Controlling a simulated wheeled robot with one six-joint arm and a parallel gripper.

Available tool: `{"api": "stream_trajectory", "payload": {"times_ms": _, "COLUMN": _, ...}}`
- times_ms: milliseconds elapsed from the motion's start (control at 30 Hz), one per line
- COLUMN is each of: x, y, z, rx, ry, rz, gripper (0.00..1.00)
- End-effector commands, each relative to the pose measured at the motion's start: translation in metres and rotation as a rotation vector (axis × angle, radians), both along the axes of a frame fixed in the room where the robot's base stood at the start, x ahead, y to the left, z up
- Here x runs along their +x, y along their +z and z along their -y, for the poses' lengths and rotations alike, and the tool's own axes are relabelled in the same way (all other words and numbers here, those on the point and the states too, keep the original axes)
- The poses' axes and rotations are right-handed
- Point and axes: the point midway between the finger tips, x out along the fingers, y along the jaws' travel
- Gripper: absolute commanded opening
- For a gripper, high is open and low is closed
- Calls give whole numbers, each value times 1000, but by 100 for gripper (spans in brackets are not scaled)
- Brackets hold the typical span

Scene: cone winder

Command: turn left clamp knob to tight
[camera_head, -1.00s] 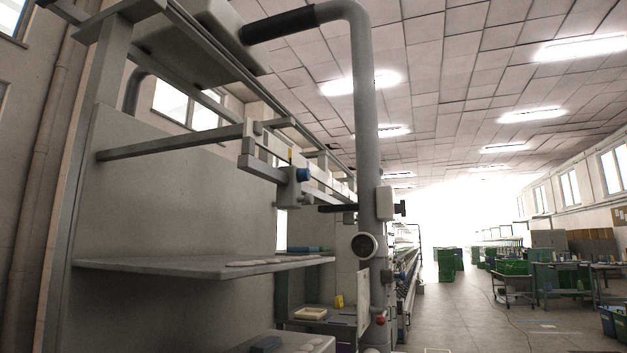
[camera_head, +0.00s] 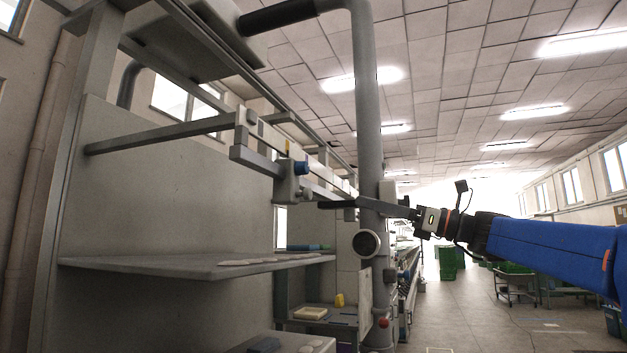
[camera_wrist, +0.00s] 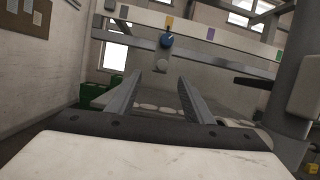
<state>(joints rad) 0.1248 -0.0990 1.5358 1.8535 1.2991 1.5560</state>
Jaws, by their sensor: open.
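A blue knob (camera_head: 301,168) sits on a grey clamp block (camera_head: 286,183) on the machine's horizontal rail. In the wrist view the blue knob (camera_wrist: 167,41) is above and ahead of my fingertips, on the pale rail. My gripper (camera_head: 365,202) reaches in from the right in the head view, in front of the grey vertical post. Its fingers (camera_wrist: 171,77) are apart, with nothing between them. The gripper is apart from the knob, to its right and lower in the head view. The knob's exact turn angle is too small to read.
The thick grey post (camera_head: 367,120) stands close by my gripper; a dark bar (camera_head: 335,204) juts left from it. A grey shelf (camera_head: 190,264) lies below the rail. Coloured labels (camera_wrist: 210,34) mark the rail. Open floor (camera_head: 470,310) lies to the right.

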Motion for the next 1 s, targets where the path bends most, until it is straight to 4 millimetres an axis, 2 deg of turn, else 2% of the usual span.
{"api": "stream_trajectory", "payload": {"times_ms": 100, "x": 7, "y": 22, "z": 8, "rx": 80, "ry": 33, "rz": -25, "gripper": 47}}
{"api": "stream_trajectory", "payload": {"times_ms": 233, "x": 10, "y": 30, "z": 7, "rx": 107, "ry": 47, "rz": -34, "gripper": 47}}
{"api": "stream_trajectory", "payload": {"times_ms": 367, "x": 13, "y": 34, "z": -4, "rx": 107, "ry": 49, "rz": -34, "gripper": 47}}
{"api": "stream_trajectory", "payload": {"times_ms": 1000, "x": 46, "y": 74, "z": -98, "rx": 103, "ry": 48, "rz": -33, "gripper": 47}}
